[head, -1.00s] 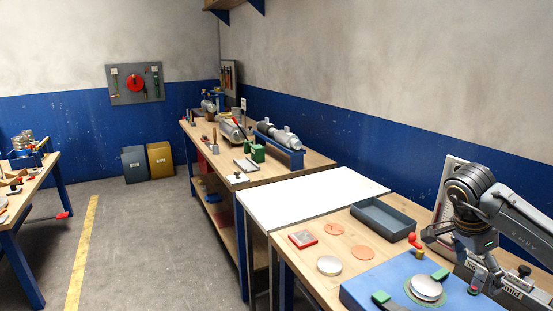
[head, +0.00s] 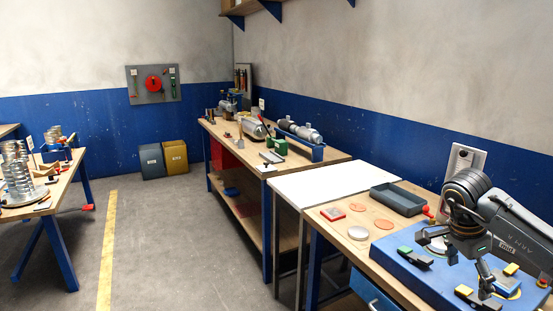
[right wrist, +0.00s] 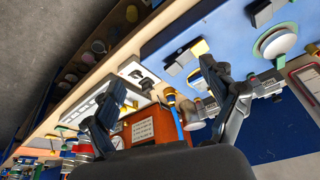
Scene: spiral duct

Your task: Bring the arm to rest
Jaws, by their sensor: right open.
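My right arm comes in from the right edge of the head view. Its gripper (head: 452,264) hangs over the blue board (head: 395,262) on the near bench, with its fingers spread and nothing between them. In the right wrist view the two dark fingers of the right gripper (right wrist: 162,74) stand apart, with the blue board (right wrist: 215,20) and bench items beyond them. I cannot tell exactly how high the fingers are above the board. My left gripper is not in view.
The board carries toggle clamps (head: 416,258) and a round silver part (head: 505,285). A white table (head: 322,183) adjoins. The floor (head: 165,255) left of the benches is clear.

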